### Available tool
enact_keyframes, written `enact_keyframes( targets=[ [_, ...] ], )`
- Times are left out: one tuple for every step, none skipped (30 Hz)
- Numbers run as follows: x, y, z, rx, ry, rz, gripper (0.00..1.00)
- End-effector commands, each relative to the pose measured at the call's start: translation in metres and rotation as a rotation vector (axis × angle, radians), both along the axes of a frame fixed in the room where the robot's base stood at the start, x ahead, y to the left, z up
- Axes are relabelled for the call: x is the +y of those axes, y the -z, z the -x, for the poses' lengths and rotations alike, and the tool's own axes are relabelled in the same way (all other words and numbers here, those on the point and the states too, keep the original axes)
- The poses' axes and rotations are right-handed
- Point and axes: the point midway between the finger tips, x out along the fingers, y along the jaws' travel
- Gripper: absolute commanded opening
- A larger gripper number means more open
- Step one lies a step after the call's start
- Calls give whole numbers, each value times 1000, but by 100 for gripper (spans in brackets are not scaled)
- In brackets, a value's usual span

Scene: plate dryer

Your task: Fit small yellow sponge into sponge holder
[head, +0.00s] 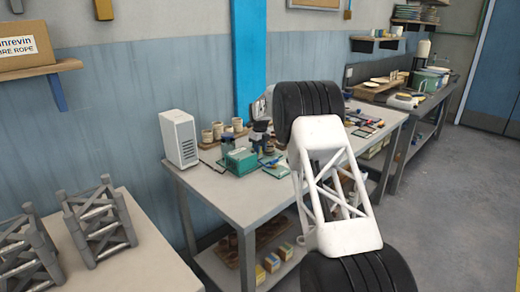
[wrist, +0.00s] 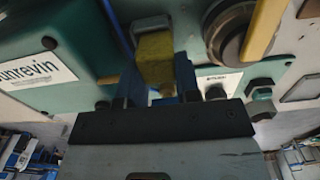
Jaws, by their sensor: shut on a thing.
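The small yellow sponge (wrist: 155,58) is in the wrist view, above the dark gripper body and between the fingers. My gripper (wrist: 157,80) is shut on it. The sponge is close to green machine surfaces, and I cannot tell whether it touches them. I cannot pick out the sponge holder for certain in either view. In the head view my white and black arm covers part of the workbench, and I cannot make out the gripper or the sponge clearly there.
A grey workbench (head: 215,186) carries a white box unit (head: 179,138), cups (head: 218,130) and a green device (head: 240,161). In the wrist view a green housing with a label (wrist: 62,65) is at left, and a round dark part (wrist: 230,32) is at right.

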Motion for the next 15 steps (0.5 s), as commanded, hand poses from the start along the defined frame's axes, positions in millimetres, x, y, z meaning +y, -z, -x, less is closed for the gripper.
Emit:
enact_keyframes(
  targets=[
    [0, 0, 0, 0, 0, 0, 9],
    [0, 0, 0, 0, 0, 0, 9],
    [0, 0, 0, 0, 0, 0, 9],
    [0, 0, 0, 0, 0, 0, 9],
    [0, 0, 0, 0, 0, 0, 9],
    [0, 1, 0, 0, 0, 0, 9],
    [0, 2, 0, 0, 0, 0, 9],
    [0, 2, 0, 0, 0, 0, 9],
    [0, 3, 0, 0, 0, 0, 9],
    [0, 4, 0, 0, 0, 0, 9],
    [0, 4, 0, 0, 0, 0, 9],
    [0, 5, 0, 0, 0, 0, 9],
    [0, 6, 0, 0, 0, 0, 9],
    [0, 6, 0, 0, 0, 0, 9],
    [0, 6, 0, 0, 0, 0, 37]
  ],
)
